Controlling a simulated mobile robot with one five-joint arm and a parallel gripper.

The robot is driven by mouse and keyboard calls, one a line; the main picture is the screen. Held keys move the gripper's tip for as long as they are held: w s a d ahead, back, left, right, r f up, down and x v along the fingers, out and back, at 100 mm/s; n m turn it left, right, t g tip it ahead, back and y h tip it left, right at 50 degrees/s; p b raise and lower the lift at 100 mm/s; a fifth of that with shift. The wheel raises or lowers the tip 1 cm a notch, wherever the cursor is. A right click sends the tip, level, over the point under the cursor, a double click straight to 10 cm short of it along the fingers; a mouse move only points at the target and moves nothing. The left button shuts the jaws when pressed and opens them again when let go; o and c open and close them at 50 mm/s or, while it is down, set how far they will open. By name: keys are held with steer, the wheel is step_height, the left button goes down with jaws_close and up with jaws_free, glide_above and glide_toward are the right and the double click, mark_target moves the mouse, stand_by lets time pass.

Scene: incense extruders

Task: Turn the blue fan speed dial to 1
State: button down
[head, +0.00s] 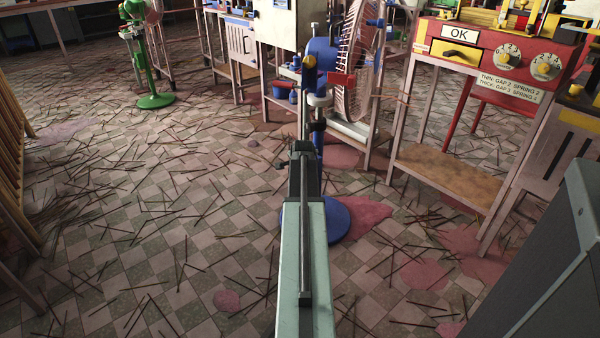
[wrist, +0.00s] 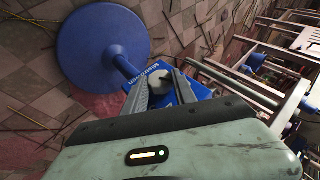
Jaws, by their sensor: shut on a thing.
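The blue fan (head: 322,54) stands ahead of me, with its wire cage (head: 358,70) turned to the right and its round base (head: 340,222) on the floor. In the wrist view the base (wrist: 100,48) is at upper left, and a blue control box (wrist: 159,70) with white lettering sits on the pole. My gripper (wrist: 163,84) is at this box, its jaws shut around a dark knob-like dial on its face. The dial is mostly hidden between the jaws and its setting cannot be read. In the head view my gripper (head: 303,148) hides the box and dial.
A green fan (head: 150,70) stands at back left. A red machine (head: 480,65) with two numbered dials and an OK sign is on a table at right. A grey cabinet (head: 545,260) is at lower right. Sticks and pink stains litter the tiled floor.

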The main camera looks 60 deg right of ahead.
steer(key=shift+a, duration=0.1)
steer(key=c, duration=1)
jaws_free()
steer(key=p+v, duration=0.6)
steer(key=v, duration=0.1)
steer(key=shift+s+r, duration=0.2)
steer(key=shift+r, duration=0.1)
steer(key=shift+a, duration=0.15)
